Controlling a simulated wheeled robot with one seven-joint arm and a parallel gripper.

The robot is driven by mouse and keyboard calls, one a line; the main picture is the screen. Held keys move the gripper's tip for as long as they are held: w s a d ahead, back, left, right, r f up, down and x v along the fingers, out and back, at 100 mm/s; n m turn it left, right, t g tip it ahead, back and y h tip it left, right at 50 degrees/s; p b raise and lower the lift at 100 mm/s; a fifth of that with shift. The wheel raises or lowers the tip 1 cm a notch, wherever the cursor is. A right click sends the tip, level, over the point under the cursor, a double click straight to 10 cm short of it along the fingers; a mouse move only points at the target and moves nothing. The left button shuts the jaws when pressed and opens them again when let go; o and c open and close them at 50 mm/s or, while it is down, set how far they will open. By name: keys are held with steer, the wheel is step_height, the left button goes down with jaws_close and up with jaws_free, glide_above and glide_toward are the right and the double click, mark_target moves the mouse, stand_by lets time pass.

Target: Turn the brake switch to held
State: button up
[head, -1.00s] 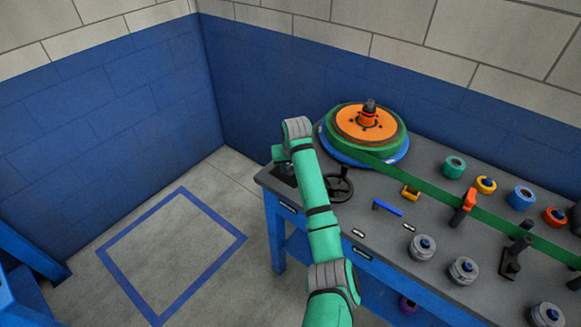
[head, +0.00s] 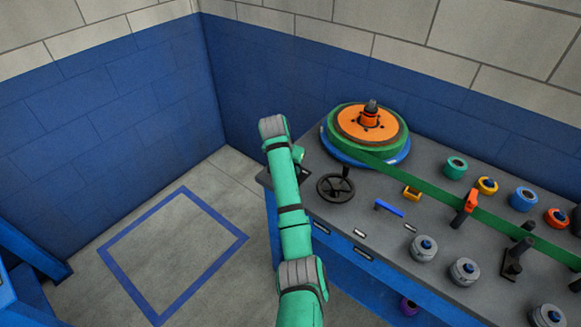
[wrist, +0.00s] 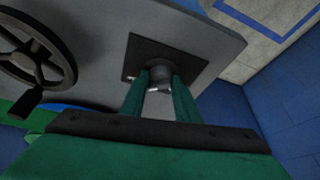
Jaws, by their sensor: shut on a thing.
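The brake switch is a dark round knob (wrist: 162,68) on a square black plate (wrist: 137,50) in the wrist view. My gripper (wrist: 159,82) has its two green fingers on either side of the knob and is shut on it. A small pale mark shows between the fingers; I cannot read the switch's setting from it. In the head view my arm hides the knob and most of my gripper at the bench's left end.
The grey bench top (head: 390,235) holds a black handwheel (head: 336,187) close to the right of my arm. Behind it is a large reel (head: 366,125) with a green band running right past several rollers. Blue walls stand behind and left.

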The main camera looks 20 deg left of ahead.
stand_by(0.4)
steer(key=o, duration=1)
steer(key=v, duration=1.1)
steer(key=shift+w+d+f, duration=0.1)
